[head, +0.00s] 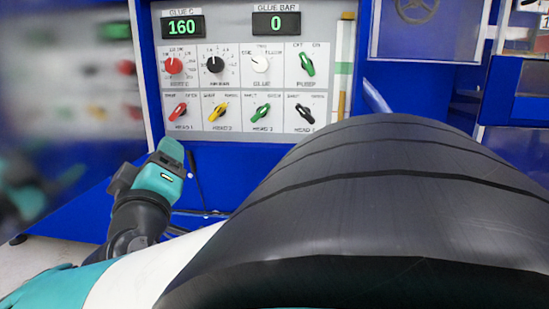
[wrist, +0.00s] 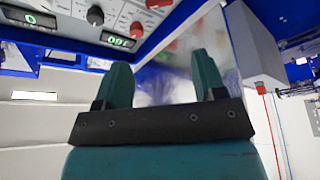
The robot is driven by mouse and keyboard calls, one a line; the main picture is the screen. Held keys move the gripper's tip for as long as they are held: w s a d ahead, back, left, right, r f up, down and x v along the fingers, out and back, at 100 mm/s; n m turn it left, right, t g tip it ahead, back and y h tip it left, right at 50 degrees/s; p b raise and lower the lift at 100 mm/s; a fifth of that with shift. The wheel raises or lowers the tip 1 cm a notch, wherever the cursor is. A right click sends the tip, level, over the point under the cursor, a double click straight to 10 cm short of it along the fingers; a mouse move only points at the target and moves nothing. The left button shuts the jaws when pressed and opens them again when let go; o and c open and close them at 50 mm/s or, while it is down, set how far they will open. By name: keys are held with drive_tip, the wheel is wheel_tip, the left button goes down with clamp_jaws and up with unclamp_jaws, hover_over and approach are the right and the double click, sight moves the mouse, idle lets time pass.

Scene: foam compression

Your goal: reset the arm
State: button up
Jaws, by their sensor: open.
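My gripper (head: 172,152) is at the left of the head view, in front of the lower left of a control panel (head: 235,82). It is teal and dark grey and points up. In the wrist view my gripper (wrist: 160,78) shows two teal fingers wide apart, with nothing between them. The fingers appear clear of the panel, which shows at the top left of the wrist view. The gap to the panel cannot be judged exactly.
The panel has several coloured knobs and two displays, reading 160 (head: 182,27) and 0 (head: 276,24). A blue machine body (head: 225,165) lies below it. A large dark curved shape close to the camera hides the lower right.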

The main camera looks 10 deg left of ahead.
drive_tip(key=shift+s, duration=0.1)
drive_tip(key=w+d+f+m+g+h, duration=0.1)
drive_tip(key=w+d+m+g+h, duration=0.2)
drive_tip(key=w+d, duration=0.55)
drive_tip(key=w+d+f+m+g, duration=0.1)
drive_tip(key=d+f+g, duration=0.15)
drive_tip(key=d, duration=0.35)
drive_tip(key=d+f+m+g, duration=0.1)
drive_tip(key=d+f+g, duration=0.1)
drive_tip(key=d+g, duration=0.35)
drive_tip(key=s+d+f+g, duration=0.3)
drive_tip(key=s+d, duration=0.4)
drive_tip(key=d, duration=0.4)
drive_tip(key=s+d+f+g+y, duration=0.1)
drive_tip(key=s+d+g, duration=0.25)
drive_tip(key=s, duration=0.75)
drive_tip(key=s+d+f+g, duration=0.1)
drive_tip(key=s+d+g, duration=0.25)
drive_tip(key=s, duration=0.65)
wheel_tip(320, 180, up, 35)
drive_tip(key=p, duration=3.5)
drive_tip(key=shift+w+a+t, duration=0.15)
drive_tip(key=shift+w+t, duration=0.15)
drive_tip(key=shift+w, duration=0.05)
drive_tip(key=shift+r, duration=0.1)
drive_tip(key=shift+c, duration=0.5)
